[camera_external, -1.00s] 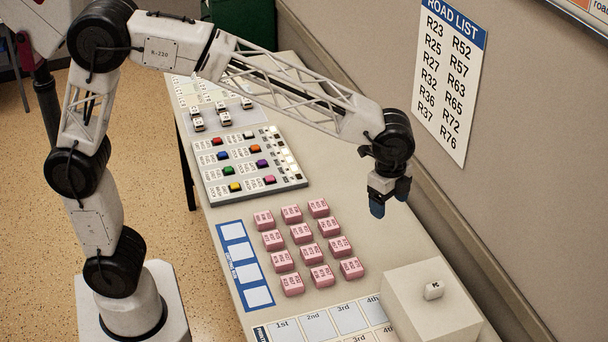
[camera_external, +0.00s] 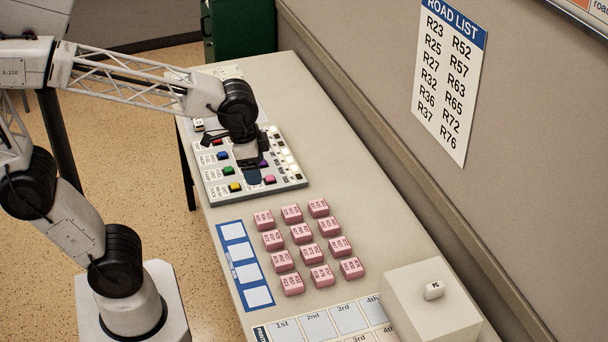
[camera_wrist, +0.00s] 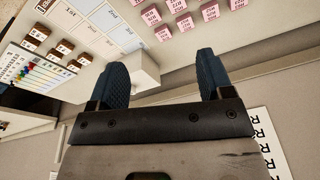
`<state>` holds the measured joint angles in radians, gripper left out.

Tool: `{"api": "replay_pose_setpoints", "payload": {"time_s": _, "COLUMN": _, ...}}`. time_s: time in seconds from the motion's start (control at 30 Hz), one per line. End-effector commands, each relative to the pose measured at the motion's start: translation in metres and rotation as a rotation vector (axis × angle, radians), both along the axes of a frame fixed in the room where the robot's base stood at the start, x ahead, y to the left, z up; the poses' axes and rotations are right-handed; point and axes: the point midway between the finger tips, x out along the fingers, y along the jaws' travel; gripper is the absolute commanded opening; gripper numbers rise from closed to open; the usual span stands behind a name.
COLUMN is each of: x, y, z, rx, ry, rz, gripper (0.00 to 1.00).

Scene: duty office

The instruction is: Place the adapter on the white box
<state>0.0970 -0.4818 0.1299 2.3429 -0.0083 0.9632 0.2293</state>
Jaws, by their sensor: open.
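The white box (camera_external: 425,315) stands at the near right end of the table. A small white rounded piece with a dark mark (camera_external: 434,291) lies on its top; I cannot tell whether this is the adapter. Small white pieces with dark ends lie at the far end of the table; one (camera_external: 198,124) still shows, the others are hidden by my arm. My gripper (camera_external: 252,172) is over the button panel (camera_external: 215,190), far from the box. In the wrist view its blue fingers (camera_wrist: 160,75) are apart with nothing between them, and a pale box (camera_wrist: 145,70) shows beyond them.
Several pink labelled blocks (camera_external: 301,233) stand mid-table. A blue-edged strip (camera_external: 222,240) lies along the left edge, and a numbered grid (camera_external: 315,327) beside the box. The wall with the road list (camera_external: 448,85) bounds the right side. The table strip along the wall is clear.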

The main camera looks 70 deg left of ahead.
Motion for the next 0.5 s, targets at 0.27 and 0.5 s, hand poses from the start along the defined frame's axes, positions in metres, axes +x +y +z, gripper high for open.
{"api": "replay_pose_setpoints", "payload": {"time_s": 0.27, "x": -0.071, "y": 0.027, "z": -0.022, "rx": -0.033, "ry": -0.03, "rz": 0.209, "gripper": 0.74}}
{"api": "replay_pose_setpoints", "payload": {"time_s": 0.5, "x": -0.096, "y": 0.035, "z": -0.033, "rx": -0.048, "ry": -0.04, "rz": 0.292, "gripper": 0.74}}
